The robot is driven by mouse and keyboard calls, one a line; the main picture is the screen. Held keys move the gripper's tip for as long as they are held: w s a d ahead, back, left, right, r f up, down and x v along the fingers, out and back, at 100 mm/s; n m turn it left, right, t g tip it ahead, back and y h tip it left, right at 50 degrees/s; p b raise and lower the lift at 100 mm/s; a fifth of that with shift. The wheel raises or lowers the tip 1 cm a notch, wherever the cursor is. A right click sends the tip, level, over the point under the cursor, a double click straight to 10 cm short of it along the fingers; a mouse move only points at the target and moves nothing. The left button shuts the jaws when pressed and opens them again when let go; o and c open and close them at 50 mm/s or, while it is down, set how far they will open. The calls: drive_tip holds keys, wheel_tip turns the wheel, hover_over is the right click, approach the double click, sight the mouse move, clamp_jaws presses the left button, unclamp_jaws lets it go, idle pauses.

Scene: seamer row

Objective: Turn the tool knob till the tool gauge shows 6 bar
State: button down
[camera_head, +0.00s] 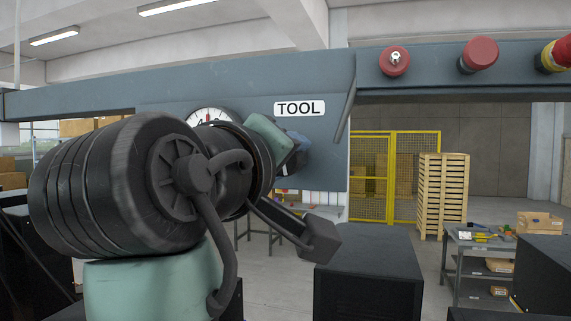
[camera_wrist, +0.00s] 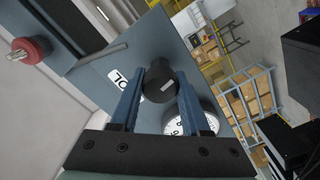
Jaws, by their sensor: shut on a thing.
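The tool knob (camera_wrist: 161,78) is a dark round knob with a light mark on its face, on the blue-grey panel. My gripper (camera_wrist: 159,88) has its two blue fingers on either side of the knob and is shut on it.
A grey bar handle (camera_head: 346,112) sticks out at the panel's right edge. Red buttons (camera_head: 480,53) sit on the beam to the right. A black cabinet (camera_head: 368,270) stands below. A yellow fence (camera_head: 395,175) and stacked pallets (camera_head: 442,195) are farther back.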

drive_tip(key=shift+m, duration=1)
drive_tip(key=shift+c, duration=1.9)
unclamp_jaws()
